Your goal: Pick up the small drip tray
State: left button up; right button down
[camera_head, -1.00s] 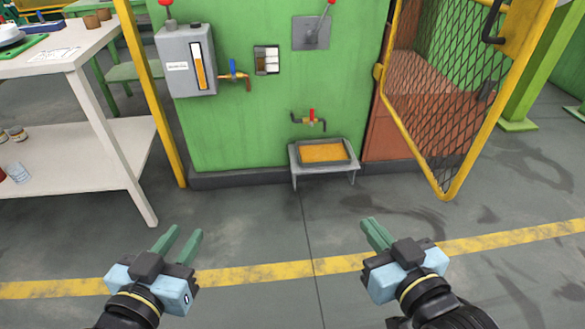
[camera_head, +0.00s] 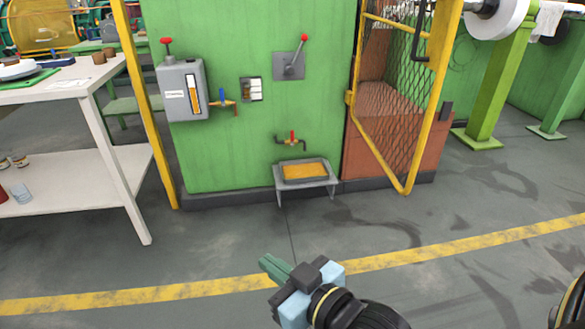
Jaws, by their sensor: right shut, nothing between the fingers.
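My right gripper (camera_head: 272,265) is shut and empty. In the picture it is below and a little left of the tray, clearly apart from it. My left gripper is out of view.
A yellow post (camera_head: 145,100) and a white table (camera_head: 100,120) stand to the left. A yellow-framed mesh door (camera_head: 395,110) hangs open right of the tray. A grey oil box (camera_head: 182,90) is on the green wall. The floor before the tray is clear, crossed by a yellow line (camera_head: 450,250).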

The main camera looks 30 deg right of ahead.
aim_at(296, 171)
jog(key=z, duration=0.15)
jog(key=i, duration=2)
jog(key=z, duration=1.7)
jog(key=i, duration=1.15)
jog(key=z, duration=1.1)
